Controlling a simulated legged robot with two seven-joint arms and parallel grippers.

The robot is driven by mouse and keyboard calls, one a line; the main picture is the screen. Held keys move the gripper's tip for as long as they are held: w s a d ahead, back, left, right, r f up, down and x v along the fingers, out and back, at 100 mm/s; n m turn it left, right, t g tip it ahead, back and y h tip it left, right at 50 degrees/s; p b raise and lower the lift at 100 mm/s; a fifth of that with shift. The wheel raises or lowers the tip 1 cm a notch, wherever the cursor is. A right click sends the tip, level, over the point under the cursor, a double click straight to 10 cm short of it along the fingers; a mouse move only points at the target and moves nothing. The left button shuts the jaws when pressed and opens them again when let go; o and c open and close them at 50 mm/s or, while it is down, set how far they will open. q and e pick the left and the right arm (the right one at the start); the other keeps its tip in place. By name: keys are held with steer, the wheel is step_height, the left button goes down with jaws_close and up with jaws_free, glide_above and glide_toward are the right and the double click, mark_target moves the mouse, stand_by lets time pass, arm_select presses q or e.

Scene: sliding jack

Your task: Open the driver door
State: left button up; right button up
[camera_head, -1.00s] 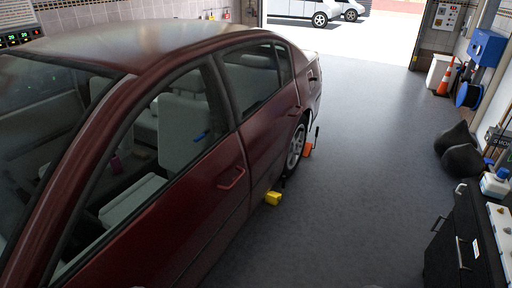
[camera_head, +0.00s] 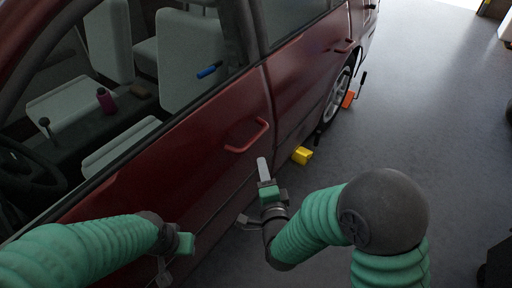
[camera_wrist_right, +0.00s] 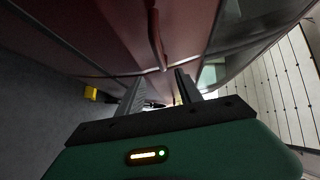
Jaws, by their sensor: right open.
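The dark red car's driver door (camera_head: 185,190) is shut, flush with the body. Its red bar handle (camera_head: 248,137) stands out near the door's rear edge; it also shows in the right wrist view (camera_wrist_right: 155,42). My right gripper (camera_head: 264,172) is just below the handle in the head view, apart from it. In the right wrist view, its two fingers (camera_wrist_right: 158,88) are spread and empty, with the handle beyond their tips. My left gripper (camera_head: 178,248) is low beside the front part of the door, away from the handle; its fingers are too unclear to judge.
A yellow block (camera_head: 302,155) lies on the floor beside the car, and an orange jack-like item (camera_head: 349,98) stands near the rear wheel (camera_head: 337,95). A dark cabinet (camera_head: 497,262) edges in at lower right.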

mark_target(255, 140)
steer(key=w, duration=0.5)
steer(key=w+a+f+b, duration=0.1)
steer(key=w, duration=0.4)
steer(key=w+a+f+b, duration=0.1)
steer(key=w, duration=0.4)
steer(key=shift+w+a+f, duration=0.2)
steer(key=shift+w, duration=0.2)
jaws_close()
steer(key=shift+s+f, duration=0.1)
steer(key=shift+f, duration=0.05)
